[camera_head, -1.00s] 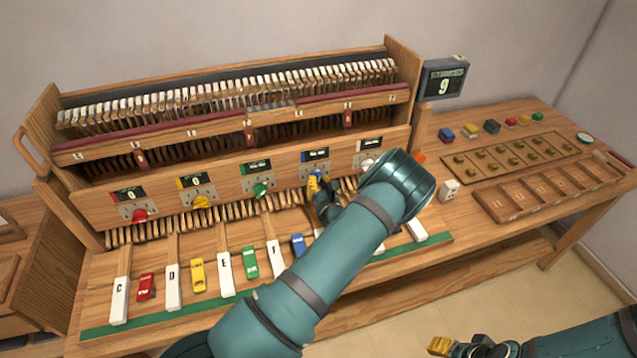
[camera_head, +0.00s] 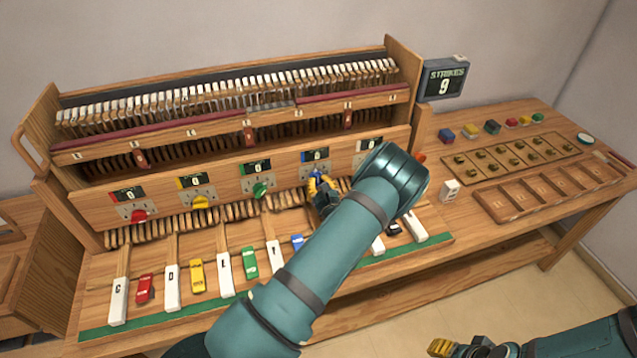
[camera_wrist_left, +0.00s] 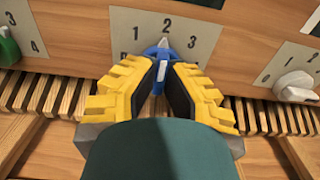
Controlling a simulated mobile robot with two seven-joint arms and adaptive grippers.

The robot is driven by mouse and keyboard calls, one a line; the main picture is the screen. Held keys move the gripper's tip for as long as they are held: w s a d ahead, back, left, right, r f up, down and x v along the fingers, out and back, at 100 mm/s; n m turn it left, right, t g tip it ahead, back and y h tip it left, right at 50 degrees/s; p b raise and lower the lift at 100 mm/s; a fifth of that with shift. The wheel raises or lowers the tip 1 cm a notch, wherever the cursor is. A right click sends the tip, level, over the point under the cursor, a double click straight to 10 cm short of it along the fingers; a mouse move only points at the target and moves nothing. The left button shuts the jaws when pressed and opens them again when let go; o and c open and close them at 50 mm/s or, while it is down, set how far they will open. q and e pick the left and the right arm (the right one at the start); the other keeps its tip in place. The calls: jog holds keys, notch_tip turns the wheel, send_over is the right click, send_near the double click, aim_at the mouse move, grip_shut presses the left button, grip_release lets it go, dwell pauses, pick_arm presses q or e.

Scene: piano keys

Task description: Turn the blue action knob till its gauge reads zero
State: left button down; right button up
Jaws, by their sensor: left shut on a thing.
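The blue knob (camera_head: 315,178) is on the front panel under its small dark gauge (camera_head: 316,155). The gauge shows a single digit that looks like 0, but it is small. In the left wrist view, the blue knob (camera_wrist_left: 163,57) sits between the yellow fingers of my left gripper (camera_wrist_left: 163,75), which is shut on it. The knob's white pointer is directed up toward the 2 on its dial plate (camera_wrist_left: 205,32). In the head view my left gripper (camera_head: 318,190) partly hides the knob. My right gripper (camera_head: 442,346) shows only partly at the bottom edge, apart from everything.
Red (camera_head: 138,215), yellow (camera_head: 201,202) and green (camera_head: 260,190) knobs are to the left. A white knob (camera_wrist_left: 296,87) is close on the right. A display (camera_head: 446,80) reads strikes 9.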

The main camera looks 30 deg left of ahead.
pick_arm(q)
jog(key=c, duration=1)
grip_release()
jog(key=shift+c, duration=0.2)
jog(key=v, duration=1.2)
